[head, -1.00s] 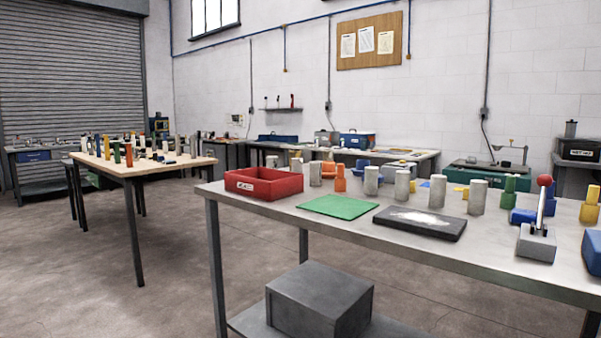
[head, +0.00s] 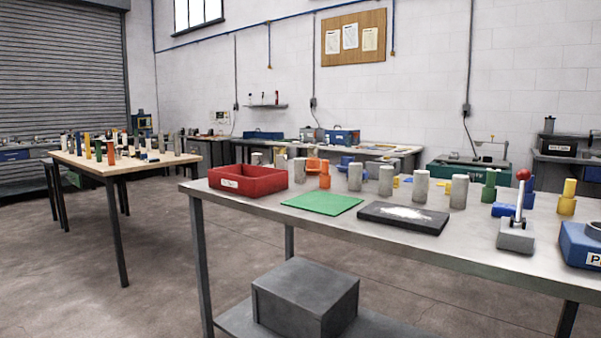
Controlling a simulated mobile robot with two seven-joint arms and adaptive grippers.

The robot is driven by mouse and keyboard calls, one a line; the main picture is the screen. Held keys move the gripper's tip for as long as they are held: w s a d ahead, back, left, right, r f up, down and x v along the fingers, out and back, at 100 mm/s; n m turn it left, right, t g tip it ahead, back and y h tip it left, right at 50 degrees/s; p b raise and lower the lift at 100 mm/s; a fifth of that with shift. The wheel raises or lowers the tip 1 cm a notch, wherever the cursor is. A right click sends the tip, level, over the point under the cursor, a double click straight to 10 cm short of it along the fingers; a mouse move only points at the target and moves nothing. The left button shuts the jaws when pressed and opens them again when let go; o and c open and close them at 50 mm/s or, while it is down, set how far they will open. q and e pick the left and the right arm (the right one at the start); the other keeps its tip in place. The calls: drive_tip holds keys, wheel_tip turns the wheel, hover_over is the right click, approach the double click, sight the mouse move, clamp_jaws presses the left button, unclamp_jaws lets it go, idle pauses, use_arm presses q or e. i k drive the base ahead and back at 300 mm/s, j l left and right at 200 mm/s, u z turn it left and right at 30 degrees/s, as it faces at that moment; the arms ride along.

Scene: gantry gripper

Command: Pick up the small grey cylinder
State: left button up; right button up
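Several small grey cylinders stand upright on the grey metal table. One (head: 355,177) is behind the green mat, a second (head: 386,181) is just right of it, and a third (head: 420,186) is behind the black slab. Another grey cylinder (head: 459,192) stands further right. They look much alike, and I cannot tell which one the task means. Neither of my grippers is in view.
The metal table (head: 285,225) also carries a red bin (head: 247,190), a green mat (head: 322,203), a black slab (head: 375,213), a red-knobbed lever block (head: 515,238) and a blue box (head: 580,248). A wooden table (head: 110,167) stands left, with open floor between.

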sight(299, 163)
drive_tip(key=u, duration=1.15)
drive_tip(key=i+u, duration=0.4)
drive_tip(key=i, duration=0.9)
drive_tip(key=i+j, duration=0.1)
drive_tip(key=i, duration=1.65)
drive_tip(key=i+z, duration=0.1)
drive_tip(key=i, duration=0.45)
drive_tip(key=i+j+z, duration=0.1)
drive_tip(key=i, duration=0.4)
drive_tip(key=i+j+z, duration=0.1)
drive_tip(key=i, duration=0.45)
drive_tip(key=j+z, duration=0.1)
drive_tip(key=z, duration=1.7)
drive_tip(key=i+j, duration=0.05)
